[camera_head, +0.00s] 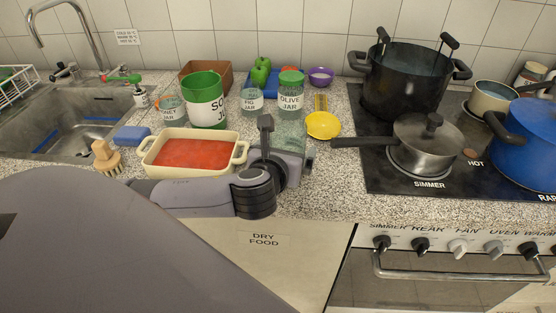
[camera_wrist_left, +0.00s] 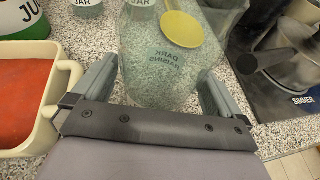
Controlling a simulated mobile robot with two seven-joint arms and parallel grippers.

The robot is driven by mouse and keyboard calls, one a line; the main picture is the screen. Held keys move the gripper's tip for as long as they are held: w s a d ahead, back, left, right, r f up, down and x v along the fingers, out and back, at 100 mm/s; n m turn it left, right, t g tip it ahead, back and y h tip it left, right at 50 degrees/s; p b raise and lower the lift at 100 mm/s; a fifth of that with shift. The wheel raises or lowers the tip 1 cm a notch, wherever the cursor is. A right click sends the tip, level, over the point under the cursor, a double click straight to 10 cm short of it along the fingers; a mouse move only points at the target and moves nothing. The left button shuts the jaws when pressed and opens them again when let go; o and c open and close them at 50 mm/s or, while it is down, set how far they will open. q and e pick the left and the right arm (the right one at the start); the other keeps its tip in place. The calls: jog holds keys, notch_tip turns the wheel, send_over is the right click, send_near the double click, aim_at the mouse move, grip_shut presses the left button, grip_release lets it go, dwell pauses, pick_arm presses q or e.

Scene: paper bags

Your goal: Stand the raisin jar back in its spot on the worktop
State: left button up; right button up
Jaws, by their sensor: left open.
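The raisin jar (camera_wrist_left: 160,82) is clear glass and looks empty. Its "DARK RAISINS" lettering shows in the left wrist view, where it stands between the two fingers of my left gripper (camera_wrist_left: 157,92). The fingers are open, one on each side of the jar; I cannot tell whether either touches it. In the head view my left gripper (camera_head: 285,145) is low over the worktop (camera_head: 320,195), and the jar's glass (camera_head: 291,128) shows faintly behind it, partly hidden. My right gripper is not in view.
The olive jar (camera_head: 291,101) stands close behind, with the fig jar (camera_head: 251,98) to its left. A yellow spoon rest (camera_head: 322,125) lies to the right. A dish of red food (camera_head: 190,153) is close on the left. The hob holds a lidded pan (camera_head: 428,148) and pots.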

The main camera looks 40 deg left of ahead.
pick_arm(q)
jog(key=v, duration=0.7)
jog(key=shift+s+d+r, duration=0.1)
jog(key=shift+s+r, duration=0.05)
jog(key=shift+s, duration=0.2)
jog(key=p+v, duration=0.1)
jog(key=v, duration=0.2)
jog(key=shift+s+p, duration=0.15)
jog(key=shift+p, duration=0.25)
